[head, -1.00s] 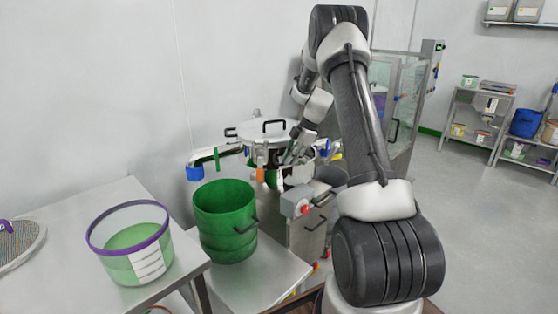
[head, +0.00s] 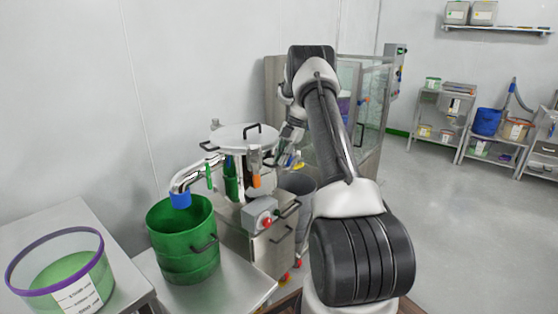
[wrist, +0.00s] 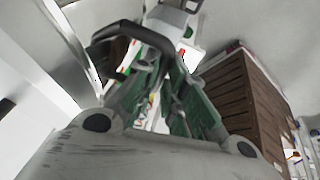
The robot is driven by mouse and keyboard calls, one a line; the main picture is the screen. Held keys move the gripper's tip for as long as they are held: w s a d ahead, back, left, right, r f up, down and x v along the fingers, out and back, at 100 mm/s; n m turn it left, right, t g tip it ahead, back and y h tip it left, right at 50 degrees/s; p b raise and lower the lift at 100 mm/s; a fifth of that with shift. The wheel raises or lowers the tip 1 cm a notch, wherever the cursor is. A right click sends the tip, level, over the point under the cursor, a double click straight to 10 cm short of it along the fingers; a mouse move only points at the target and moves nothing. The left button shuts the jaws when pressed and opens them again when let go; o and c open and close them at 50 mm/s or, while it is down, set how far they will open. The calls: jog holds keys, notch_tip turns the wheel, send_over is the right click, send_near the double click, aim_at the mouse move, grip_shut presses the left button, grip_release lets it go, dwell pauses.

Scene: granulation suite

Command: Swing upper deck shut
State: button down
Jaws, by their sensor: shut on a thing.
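The upper deck (head: 232,135) is a round, pale lidded drum with black handles, above the steel machine body (head: 275,247) in the head view. A bent metal spout (head: 190,176) with a blue end hangs at its left, over the green bucket (head: 165,262). Green and orange fittings show below the deck. My gripper (head: 283,160) is at the deck's right side, partly hidden by dark parts. In the wrist view, my gripper's green-padded fingers (wrist: 165,95) are shut on a dark looped handle (wrist: 128,38). How the deck meets the parts below is unclear.
A grey control box with a red button (head: 265,219) is on the machine's front. A purple-rimmed tub (head: 62,262) stands on the left table. A grey bin (head: 300,183) stands behind the machine. A glass-walled enclosure (head: 375,110) is behind my arm; the right floor is clear.

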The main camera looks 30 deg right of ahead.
jog(key=shift+w+d, duration=0.15)
jog(key=shift+d, duration=0.35)
jog(key=shift+d, duration=0.15)
jog(key=c, duration=1.5)
grip_release()
jog(key=shift+d+r, duration=0.1)
jog(key=shift+w+r, duration=0.1)
jog(key=shift+d+r, duration=0.2)
jog(key=shift+r, duration=0.05)
jog(key=v, duration=1)
jog(key=shift+r, duration=0.45)
jog(key=shift+a, duration=0.1)
